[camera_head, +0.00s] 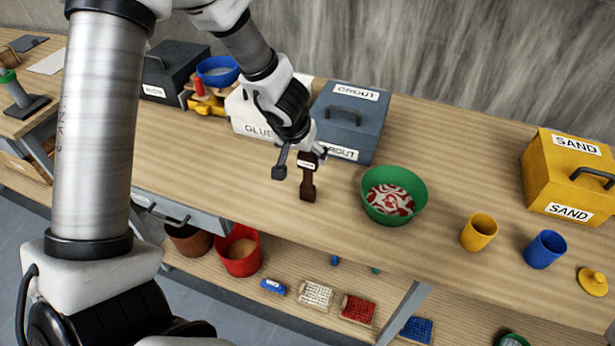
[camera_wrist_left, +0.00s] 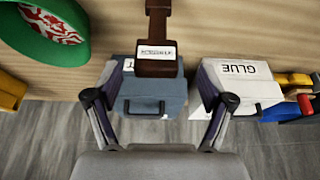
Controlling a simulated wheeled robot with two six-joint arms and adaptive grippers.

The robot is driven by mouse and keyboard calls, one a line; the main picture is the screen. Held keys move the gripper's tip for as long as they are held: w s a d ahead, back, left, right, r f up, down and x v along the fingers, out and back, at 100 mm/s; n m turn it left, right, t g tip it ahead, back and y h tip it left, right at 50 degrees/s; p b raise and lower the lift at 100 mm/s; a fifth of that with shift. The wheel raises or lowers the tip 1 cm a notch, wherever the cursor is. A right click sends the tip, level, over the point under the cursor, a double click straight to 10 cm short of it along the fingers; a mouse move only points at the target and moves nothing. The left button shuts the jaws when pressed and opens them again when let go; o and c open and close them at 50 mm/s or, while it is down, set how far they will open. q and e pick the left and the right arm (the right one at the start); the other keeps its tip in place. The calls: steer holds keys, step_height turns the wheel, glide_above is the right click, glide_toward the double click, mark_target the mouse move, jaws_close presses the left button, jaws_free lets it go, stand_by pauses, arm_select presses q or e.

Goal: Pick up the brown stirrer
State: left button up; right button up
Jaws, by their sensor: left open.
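The brown stirrer (camera_head: 308,183) is at the middle of the wooden workbench, with a small white label on its upper block. In the left wrist view the stirrer (camera_wrist_left: 158,38) shows its labelled block towards my gripper and a narrower shaft beyond. My left gripper (camera_head: 301,163) is at the labelled end, one finger on each side in the head view. In the left wrist view the gripper (camera_wrist_left: 160,82) is open, with clear gaps between the fingers and the block. I cannot tell whether the block is fully between the fingertips. My right gripper is not in view.
A blue-grey grout box (camera_head: 350,125) and a white glue box (camera_head: 258,128) stand just behind the stirrer. A green bowl (camera_head: 418,200) is to its right, then a yellow cup (camera_head: 479,232) and a blue cup (camera_head: 545,250). Bare bench lies before the stirrer.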

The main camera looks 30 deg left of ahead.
mark_target(307, 157)
arm_select(q)
steer(key=b+x, duration=0.2)
steer(key=x, duration=0.2)
steer(key=shift+w+d+f, duration=0.2)
steer(key=shift+f, duration=0.05)
steer(key=shift+w, duration=0.15)
steer(key=shift+a, duration=0.1)
steer(key=shift+c, duration=1)
steer(key=shift+r, duration=0.1)
steer(key=c, duration=1.1)
steer(key=shift+c, duration=0.2)
